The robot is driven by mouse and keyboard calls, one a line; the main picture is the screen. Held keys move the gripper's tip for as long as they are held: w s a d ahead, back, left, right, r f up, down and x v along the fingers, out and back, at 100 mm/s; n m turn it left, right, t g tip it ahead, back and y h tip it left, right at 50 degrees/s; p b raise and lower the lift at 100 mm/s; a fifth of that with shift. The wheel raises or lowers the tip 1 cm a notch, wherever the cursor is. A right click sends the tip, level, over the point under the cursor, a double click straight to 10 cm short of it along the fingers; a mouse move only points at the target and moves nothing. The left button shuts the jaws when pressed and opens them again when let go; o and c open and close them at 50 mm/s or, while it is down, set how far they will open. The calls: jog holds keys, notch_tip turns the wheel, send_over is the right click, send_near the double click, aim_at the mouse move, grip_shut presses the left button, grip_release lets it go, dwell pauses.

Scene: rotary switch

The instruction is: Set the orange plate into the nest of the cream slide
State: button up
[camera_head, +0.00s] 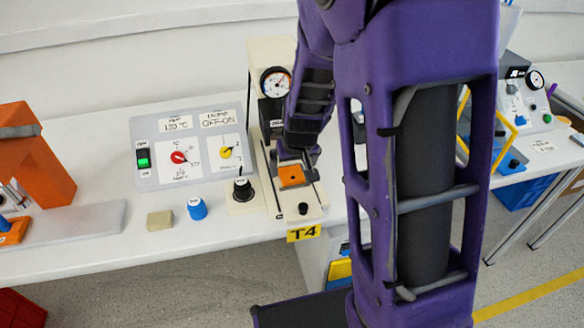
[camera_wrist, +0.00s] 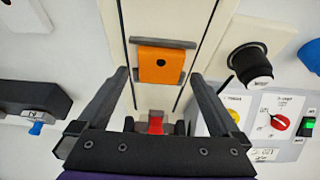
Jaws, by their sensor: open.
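The orange plate (camera_head: 291,176), a small block with a dark hole in its middle, lies on the cream slide (camera_head: 302,208) of the T4 machine. In the wrist view the orange plate (camera_wrist: 160,66) sits between two grey bars that seem to be the nest (camera_wrist: 163,42). It looks square to the slide; whether it is fully seated I cannot tell. My gripper (camera_wrist: 160,75) is open, its fingers apart on either side of the plate and clear of it. In the head view my gripper (camera_head: 298,158) is just above and behind the plate, partly hidden by my arm.
A black knob (camera_head: 242,190) stands left of the slide, and a gauge (camera_head: 276,82) behind it. A switch panel (camera_head: 190,150), a blue knob (camera_head: 197,208) and a tan block (camera_head: 160,220) are further left. An orange machine (camera_head: 35,155) is at far left.

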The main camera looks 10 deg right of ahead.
jog(key=p+v, duration=0.3)
jog(key=v, duration=0.8)
jog(key=shift+s+f, duration=0.1)
jog(key=shift+s, duration=0.05)
